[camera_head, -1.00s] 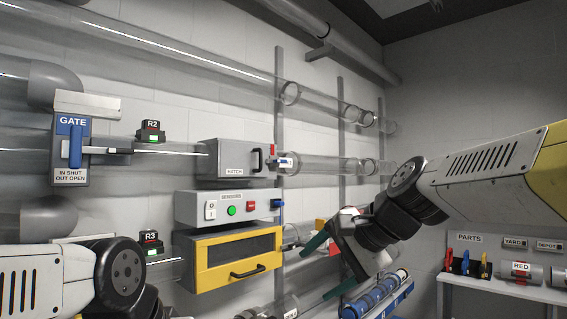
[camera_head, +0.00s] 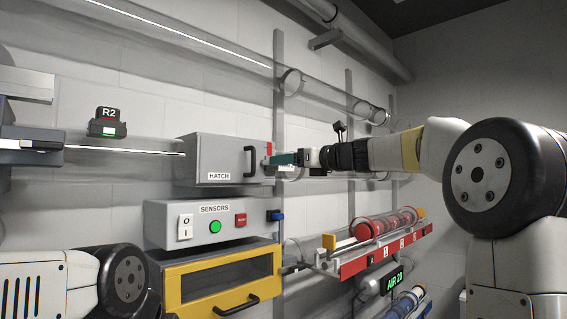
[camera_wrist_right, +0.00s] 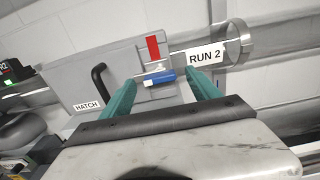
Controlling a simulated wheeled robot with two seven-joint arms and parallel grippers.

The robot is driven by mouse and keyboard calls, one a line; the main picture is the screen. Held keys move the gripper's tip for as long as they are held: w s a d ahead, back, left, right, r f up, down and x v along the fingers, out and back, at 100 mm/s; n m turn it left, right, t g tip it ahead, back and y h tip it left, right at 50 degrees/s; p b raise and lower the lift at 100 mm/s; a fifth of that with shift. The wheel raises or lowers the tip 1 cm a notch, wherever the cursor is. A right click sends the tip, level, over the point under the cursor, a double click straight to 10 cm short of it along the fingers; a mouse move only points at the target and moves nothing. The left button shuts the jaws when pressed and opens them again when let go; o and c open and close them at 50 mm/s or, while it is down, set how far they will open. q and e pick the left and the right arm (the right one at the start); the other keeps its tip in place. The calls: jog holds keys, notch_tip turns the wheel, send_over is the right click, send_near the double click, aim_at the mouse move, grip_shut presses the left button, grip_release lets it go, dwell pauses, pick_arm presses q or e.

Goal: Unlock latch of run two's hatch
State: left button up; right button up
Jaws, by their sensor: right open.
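The grey hatch box (camera_head: 208,165) of run two is on the wall, with a black handle (camera_head: 250,161) and a "HATCH" label. In the right wrist view the hatch (camera_wrist_right: 88,75) shows its blue latch lever (camera_wrist_right: 159,77) with a pale tip on a small metal plate, below a red mark (camera_wrist_right: 153,47). My right gripper (camera_head: 272,160) is at the hatch's right edge and hides the latch in the head view. In the right wrist view its green fingers (camera_wrist_right: 162,98) are apart, one on each side of the lever, with nothing clearly gripped. My left gripper is out of view.
A sensors panel (camera_head: 212,222) with switch and buttons sits below the hatch, above a yellow-framed door (camera_head: 222,283). A red-tube rack (camera_head: 375,245) stands lower right.

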jog(key=shift+x, duration=1.15)
jog(key=c, duration=1.4)
jog(key=shift+o, duration=0.2)
